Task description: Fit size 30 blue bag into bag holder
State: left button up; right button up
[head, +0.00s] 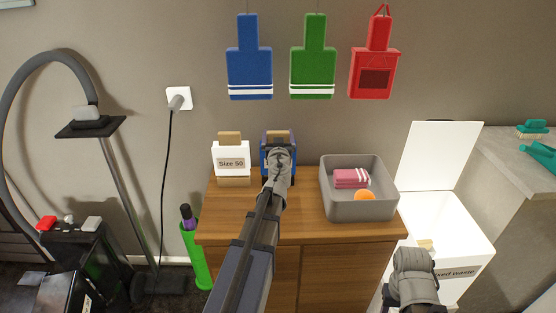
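A blue bag with a tan card top (278,136) stands upright at the back of the wooden cabinet, beside a white bag labelled "Size 50" (231,158). The blue bag's label is hidden by my arm. My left gripper (278,157) is right in front of the blue bag and overlaps it in the head view. Its fingers are hidden, so I cannot tell whether it grips the bag. My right gripper (414,262) is low in front of the white waste bin, its fingers hidden. I cannot make out a bag holder; a dark vacuum cleaner body (75,270) stands at the lower left.
A grey tub (359,207) with a pink striped item and an orange item sits on the cabinet's right (225,205). The open white waste bin (465,235) stands right of it. A vacuum hose and wand (110,170) rise at left, with a green cylinder (195,255) nearby.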

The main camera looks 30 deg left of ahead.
pick_arm(q)
jog(key=c, duration=1)
jog(key=shift+o, duration=0.2)
jog(key=shift+r, duration=0.1)
pick_arm(e)
jog(key=shift+r, duration=0.1)
